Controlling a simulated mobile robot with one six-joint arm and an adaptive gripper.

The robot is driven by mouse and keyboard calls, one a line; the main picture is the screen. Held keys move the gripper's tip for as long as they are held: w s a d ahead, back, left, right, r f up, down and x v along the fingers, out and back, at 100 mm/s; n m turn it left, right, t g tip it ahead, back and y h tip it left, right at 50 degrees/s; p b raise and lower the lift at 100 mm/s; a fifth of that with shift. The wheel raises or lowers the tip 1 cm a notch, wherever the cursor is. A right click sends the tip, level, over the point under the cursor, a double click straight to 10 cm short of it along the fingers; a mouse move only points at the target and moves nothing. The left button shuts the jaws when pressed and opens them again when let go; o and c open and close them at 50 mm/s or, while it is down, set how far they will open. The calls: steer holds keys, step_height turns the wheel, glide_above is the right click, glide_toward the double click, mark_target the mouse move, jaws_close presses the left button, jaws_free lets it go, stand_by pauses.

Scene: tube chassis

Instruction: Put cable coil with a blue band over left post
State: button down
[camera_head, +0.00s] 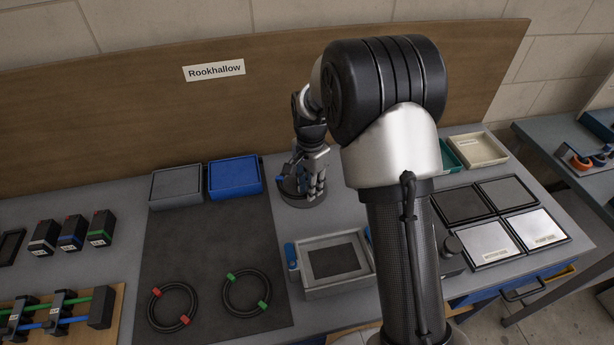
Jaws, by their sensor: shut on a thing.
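My gripper (316,188) is at the back middle of the bench, fingers pointing down, partly hidden by my own arm. It is shut on a dark ring-like thing (290,191) with a blue patch at its back left, which looks like the cable coil with a blue band. The ring is low, close to the bench top; I cannot tell whether it touches it. I cannot make out the left post or any other post; my arm hides much of the middle of the bench.
Coils with red bands (152,309) and green bands (228,301) lie on the dark mat (215,235). Grey (176,187) and blue (234,178) bins stand behind them. A grey box-like fixture (332,262) is in front of the gripper. Framed panels (492,242) lie right.

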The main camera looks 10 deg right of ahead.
steer(key=shift+w+f+m+b, duration=0.6)
steer(key=shift+f+m+b, duration=0.15)
steer(key=shift+f+m, duration=0.3)
steer(key=shift+w+f+m+b, duration=0.6)
steer(key=shift+f+m+b, duration=0.25)
steer(key=shift+f, duration=0.35)
steer(key=shift+w+f+m+b, duration=0.65)
steer(key=shift+f+m, duration=0.35)
steer(key=shift+f, duration=0.15)
steer(key=shift+w+r+p, duration=0.2)
steer(key=shift+p, duration=0.1)
steer(key=shift+r, duration=0.15)
steer(key=shift+w+r, duration=0.1)
steer(key=shift+r, duration=0.05)
steer(key=shift+r+p, duration=0.35)
steer(key=shift+p, duration=0.2)
steer(key=shift+r, duration=0.15)
